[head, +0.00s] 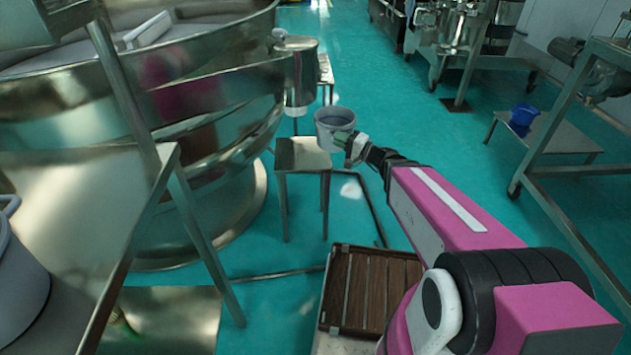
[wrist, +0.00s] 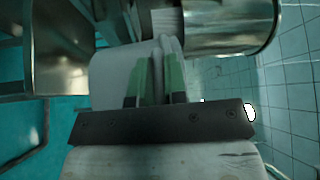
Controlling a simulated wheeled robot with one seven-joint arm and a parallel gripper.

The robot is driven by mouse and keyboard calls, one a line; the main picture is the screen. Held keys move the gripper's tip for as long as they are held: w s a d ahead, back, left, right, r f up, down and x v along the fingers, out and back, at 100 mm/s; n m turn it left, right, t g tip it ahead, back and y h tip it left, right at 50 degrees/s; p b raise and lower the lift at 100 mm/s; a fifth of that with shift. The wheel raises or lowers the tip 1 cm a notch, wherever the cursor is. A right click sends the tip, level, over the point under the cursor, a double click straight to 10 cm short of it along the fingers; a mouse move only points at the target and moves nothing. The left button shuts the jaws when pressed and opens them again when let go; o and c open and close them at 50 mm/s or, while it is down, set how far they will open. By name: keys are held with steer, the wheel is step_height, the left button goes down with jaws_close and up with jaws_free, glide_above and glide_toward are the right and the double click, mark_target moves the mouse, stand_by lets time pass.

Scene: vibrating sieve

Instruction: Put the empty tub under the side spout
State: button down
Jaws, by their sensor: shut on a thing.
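The empty tub (head: 334,121) is a small whitish-grey open vessel, upright in the air just right of a small metal stand. My gripper (head: 349,142) is shut on the tub's near right side. In the wrist view the green fingers (wrist: 160,78) press on the tub's pale wall (wrist: 112,78). The side spout (head: 302,72) is a metal cylinder sticking out of the big round sieve (head: 200,100); it also shows in the wrist view (wrist: 225,25). The stand's square top (head: 300,153) lies below the spout, and the tub is apart from it.
A second small stand (head: 326,72) is behind the spout. A wooden slatted platform (head: 368,290) lies on the floor below my arm. A metal table with a pot (head: 18,280) is at the left. A blue tub (head: 524,115) sits on a low table at the right. The green floor between is mostly clear.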

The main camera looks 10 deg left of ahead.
steer(key=s+a+f+n+g+y, duration=0.1)
steer(key=s+a+f+n+g, duration=0.2)
steer(key=s, duration=0.5)
steer(key=s+a+f+n+g, duration=0.2)
steer(key=s+a+f+g, duration=0.15)
steer(key=s, duration=0.35)
steer(key=shift+g, duration=0.45)
steer(key=shift+w+a+f, duration=0.6)
steer(key=shift+w+a, duration=0.2)
steer(key=shift+w, duration=3)
steer(key=shift+w+a+f, duration=0.55)
steer(key=shift+w+a, duration=0.2)
steer(key=shift+w, duration=3.1)
steer(key=shift+w+a+f, duration=0.6)
steer(key=shift+w+a, duration=0.2)
steer(key=shift+w, duration=3)
steer(key=shift+f, duration=0.4)
steer(key=c, duration=1.1)
jaws_free()
steer(key=d, duration=0.7)
steer(key=d+f, duration=0.1)
steer(key=d, duration=0.2)
steer(key=shift+w+d+f, duration=0.1)
steer(key=shift+w+d, duration=0.05)
steer(key=shift+d, duration=0.25)
